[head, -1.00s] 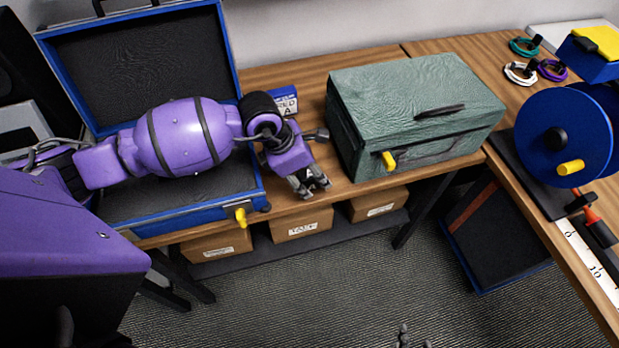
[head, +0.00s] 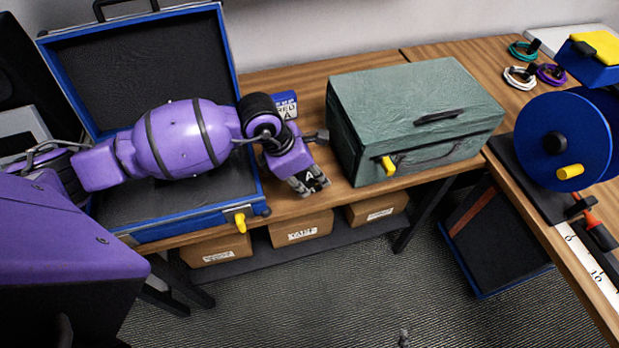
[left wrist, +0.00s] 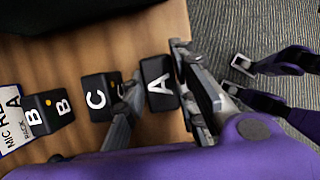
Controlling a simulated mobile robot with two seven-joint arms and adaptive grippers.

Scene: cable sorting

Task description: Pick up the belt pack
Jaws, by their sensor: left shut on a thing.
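The black belt pack with a white A (left wrist: 160,82) lies between the fingers of my left gripper (left wrist: 152,92) in the left wrist view. The fingers are shut on its sides. In the head view my left gripper (head: 308,181) is at the front edge of the wooden table, and the pack's A face (head: 311,177) shows between its fingers. I cannot tell whether the pack touches the table. Two similar packs, C (left wrist: 97,97) and B (left wrist: 48,113), stand in line beside it. My right gripper (left wrist: 235,77) hangs apart over the floor, its fingers spread.
A blue-and-white sign (head: 284,104) stands behind the packs. An open blue case (head: 190,213) is at left and a closed green case (head: 415,105) at right. Cardboard boxes (head: 300,229) sit on the shelf below. A cable reel (head: 562,139) stands on the right table.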

